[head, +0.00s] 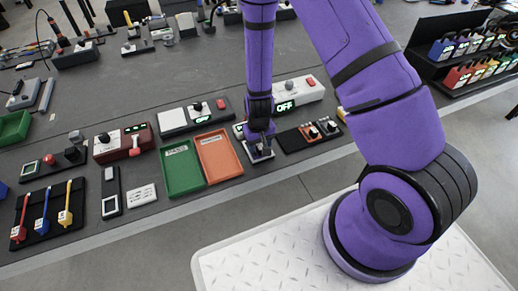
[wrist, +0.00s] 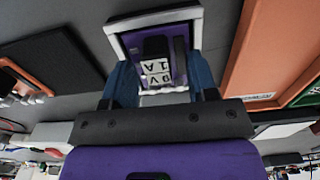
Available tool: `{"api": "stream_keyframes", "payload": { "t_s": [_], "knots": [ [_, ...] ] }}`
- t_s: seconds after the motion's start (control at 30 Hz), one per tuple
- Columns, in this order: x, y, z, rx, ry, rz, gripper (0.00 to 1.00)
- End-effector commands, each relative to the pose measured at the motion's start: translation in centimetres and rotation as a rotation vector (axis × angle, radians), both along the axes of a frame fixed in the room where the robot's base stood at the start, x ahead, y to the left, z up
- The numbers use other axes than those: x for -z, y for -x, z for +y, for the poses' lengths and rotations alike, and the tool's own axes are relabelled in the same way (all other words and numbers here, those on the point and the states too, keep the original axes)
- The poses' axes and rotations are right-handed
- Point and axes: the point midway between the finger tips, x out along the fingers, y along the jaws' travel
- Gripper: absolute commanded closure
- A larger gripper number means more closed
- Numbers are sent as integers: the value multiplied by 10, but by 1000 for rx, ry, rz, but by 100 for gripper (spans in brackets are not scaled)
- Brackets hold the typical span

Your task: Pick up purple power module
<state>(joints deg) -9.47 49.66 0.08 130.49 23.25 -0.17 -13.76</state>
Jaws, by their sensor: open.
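The purple power module appears in the wrist view as a purple surface (wrist: 133,43) with a dark block and white lettered label (wrist: 156,68) on it. It lies in a pale-edged square holder (wrist: 197,14). My gripper (wrist: 161,70) is open, with one blue finger on each side of the block. I cannot tell whether the fingers touch it. In the head view my gripper (head: 259,138) points down at the small grey holder (head: 266,157) near the table's front edge. The arm and gripper hide most of the module there.
An orange tray (head: 219,156) and a green tray (head: 183,170) lie just left of my gripper. A black pad with orange-marked parts (head: 309,134) lies close on the right. A white device with a lit display (head: 304,93) stands behind. The grey table (head: 150,87) has bare space farther back.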

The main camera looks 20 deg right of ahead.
Motion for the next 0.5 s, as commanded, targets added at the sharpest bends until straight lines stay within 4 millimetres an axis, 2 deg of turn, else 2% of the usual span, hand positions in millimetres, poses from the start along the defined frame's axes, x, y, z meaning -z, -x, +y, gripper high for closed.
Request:
{"api": "stream_keyframes", "payload": {
  "t_s": [0.3, 0.5],
  "knots": [
    [4, 0, 0, 1, 0, 0, 47],
    [4, 0, 0, 1, 0, 0, 93]
  ]
}}
